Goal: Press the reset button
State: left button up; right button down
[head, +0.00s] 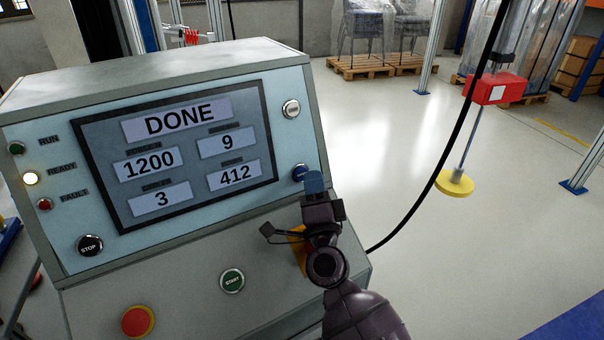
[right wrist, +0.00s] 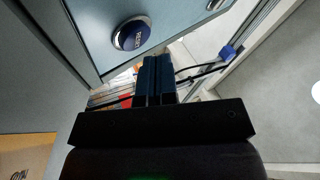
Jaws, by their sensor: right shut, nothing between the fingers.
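The control box (head: 160,55) stands at the left with a sloped panel. Its screen (head: 205,172) reads DONE, with 1200, 9, 3 and 412 below. A blue button (head: 299,173) is at the panel's right edge, partly hidden by my right gripper (head: 314,181) in the head view. In the right wrist view the blue button (right wrist: 131,35) has a silver rim and a label too blurred to read surely. My right gripper (right wrist: 155,62) is shut and empty, its blue fingertips beside and below the button in that view. I cannot tell whether they touch it. My left gripper is out of view.
The READY lamp (head: 30,178) is lit. A black cable hangs right of the box. Open floor (head: 450,240) lies beyond.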

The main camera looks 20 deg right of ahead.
jog(key=shift+w, duration=0.15)
dwell(0.3)
jog(key=shift+w+a+f, duration=0.1)
jog(key=shift+w, duration=0.2)
jog(key=shift+w+f, duration=0.1)
jog(key=shift+w, duration=0.2)
dwell(0.8)
jog(key=shift+s, duration=0.1)
jog(key=shift+s+r, duration=0.2)
jog(key=shift+s, duration=0.05)
jog(key=shift+s+r+p, duration=0.1)
jog(key=shift+s+p, duration=0.25)
